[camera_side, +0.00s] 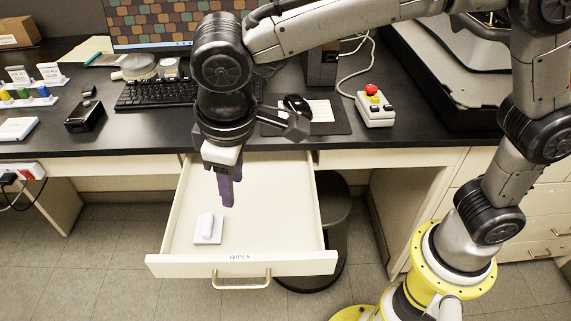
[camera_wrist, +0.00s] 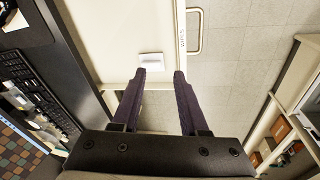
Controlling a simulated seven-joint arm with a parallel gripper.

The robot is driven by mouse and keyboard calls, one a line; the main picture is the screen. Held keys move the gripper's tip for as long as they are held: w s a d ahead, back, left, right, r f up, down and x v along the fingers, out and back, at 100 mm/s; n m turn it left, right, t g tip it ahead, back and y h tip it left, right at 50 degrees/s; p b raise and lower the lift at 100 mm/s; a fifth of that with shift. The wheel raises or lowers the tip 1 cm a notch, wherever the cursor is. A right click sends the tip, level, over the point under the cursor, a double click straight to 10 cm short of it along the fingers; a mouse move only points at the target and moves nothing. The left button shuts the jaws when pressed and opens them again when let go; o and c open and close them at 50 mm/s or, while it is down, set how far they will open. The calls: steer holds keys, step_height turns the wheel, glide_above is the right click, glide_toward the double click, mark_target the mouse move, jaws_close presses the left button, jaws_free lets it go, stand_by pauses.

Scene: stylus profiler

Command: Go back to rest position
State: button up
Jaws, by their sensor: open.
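My gripper (camera_side: 229,190) points down above the open drawer (camera_side: 285,225), whose front reads "WIPES". In the wrist view its two dark fingers (camera_wrist: 160,82) are apart with nothing between them. A small white block on a white square pad (camera_side: 208,229) lies inside the drawer near its front left. It also shows in the wrist view (camera_wrist: 151,60), just beyond the left fingertip and apart from it. The drawer's front edge and handle (camera_wrist: 195,30) show at the top of the wrist view.
The black bench top (camera_side: 150,140) lies behind the drawer. It carries a keyboard (camera_side: 157,93), a monitor (camera_side: 165,25), a mouse (camera_side: 297,104) and a control box with a red button (camera_side: 374,105). A dark stool (camera_side: 333,210) stands right of the drawer. Floor is clear in front.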

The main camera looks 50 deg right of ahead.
steer(key=s+d+r+m+t, duration=0.1)
steer(key=d+r+m, duration=0.15)
steer(key=d, duration=0.45)
steer(key=s+d+r+m, duration=0.1)
steer(key=d+r, duration=0.2)
steer(key=d, duration=0.3)
steer(key=s+d+r+m+t, duration=0.1)
steer(key=s+d+r+m, duration=0.1)
steer(key=d, duration=0.5)
steer(key=s+d+f, duration=0.3)
steer(key=s, duration=0.2)
steer(key=s+d+f+m+t, duration=0.1)
steer(key=s+d+f, duration=0.2)
steer(key=s, duration=0.3)
steer(key=shift+s+d+y, duration=0.3)
steer(key=shift+d, duration=0.25)
